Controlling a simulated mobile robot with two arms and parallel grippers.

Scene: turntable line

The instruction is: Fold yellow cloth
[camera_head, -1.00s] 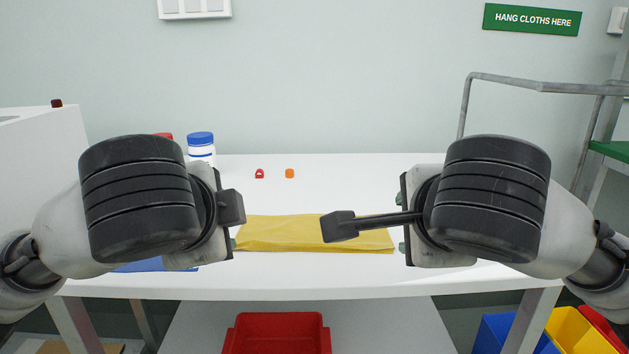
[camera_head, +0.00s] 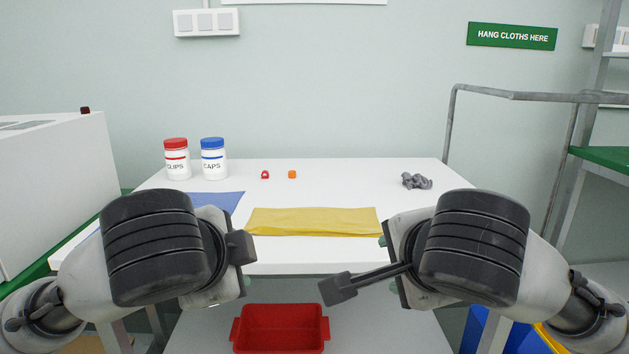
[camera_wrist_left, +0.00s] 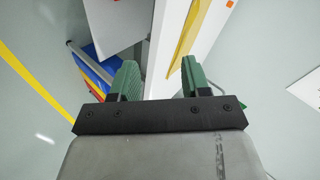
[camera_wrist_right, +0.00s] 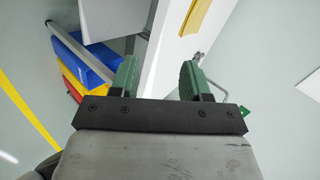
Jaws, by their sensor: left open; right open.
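The yellow cloth (camera_head: 314,222) lies flat as a wide, narrow strip near the front edge of the white table. It also shows in the left wrist view (camera_wrist_left: 186,38) and at the top of the right wrist view (camera_wrist_right: 196,15). My left gripper (camera_wrist_left: 159,75) is open and empty, with green fingers apart. My right gripper (camera_wrist_right: 158,76) is open and empty too. In the head view both grippers are mostly hidden by my own wrists, in front of the table and apart from the cloth.
A blue cloth (camera_head: 215,200) lies left on the table (camera_head: 330,190). Jars labelled clips (camera_head: 177,160) and caps (camera_head: 213,160), a red item (camera_head: 265,175), an orange item (camera_head: 292,174) and a crumpled grey piece (camera_head: 416,181) stand behind. A red bin (camera_head: 281,328) sits below.

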